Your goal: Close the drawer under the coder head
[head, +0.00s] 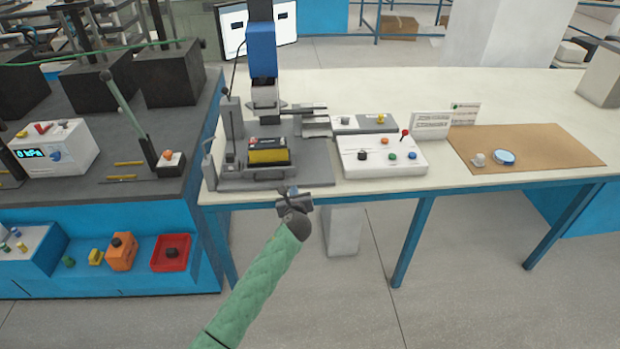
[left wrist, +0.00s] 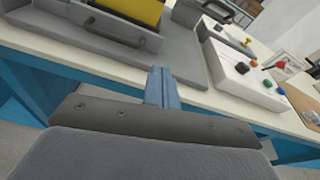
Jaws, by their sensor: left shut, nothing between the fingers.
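The coder head (head: 263,90) hangs on a blue and dark upright over a grey base plate (head: 315,173). The grey drawer (head: 250,172) stands out toward me in front of the head, with a yellow and black battery (head: 268,155) in it. In the left wrist view the drawer front with its bar handle (left wrist: 115,32) is at the top left, and the battery (left wrist: 135,10) shows behind it. My left gripper (head: 293,193) is shut and empty, at the table's front edge, right of and apart from the drawer. Its closed fingers (left wrist: 162,82) point toward the base plate. My right gripper is not in view.
A white control box (head: 380,157) with coloured knobs and a red-tipped lever stands right of the base plate. A brown mat (head: 540,143) lies farther right. A black-topped bench (head: 95,165) with a pressure unit (head: 55,147) and levers is at the left.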

